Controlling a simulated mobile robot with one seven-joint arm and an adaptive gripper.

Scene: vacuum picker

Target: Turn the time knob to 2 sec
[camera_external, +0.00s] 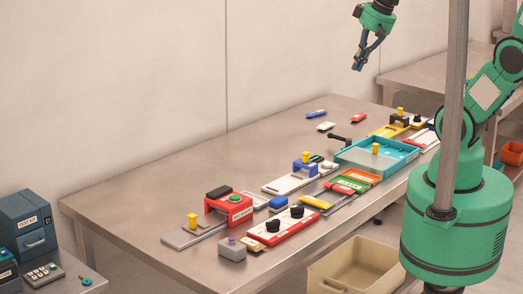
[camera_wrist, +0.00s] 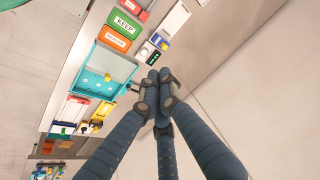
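A red and white panel (camera_external: 285,229) with two black knobs lies near the front edge of the bench in the external view. One knob (camera_external: 272,225) is to the left and the other knob (camera_external: 297,211) to the right. Their labels and settings are too small to read, so I cannot tell which is the time knob. My gripper (camera_external: 358,66) hangs high above the far part of the bench, well away from the panel. In the wrist view its dark blue fingers (camera_wrist: 158,85) come together at the tips with nothing visible between them. The knob panel is not identifiable there.
The bench's back strip is mostly clear.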

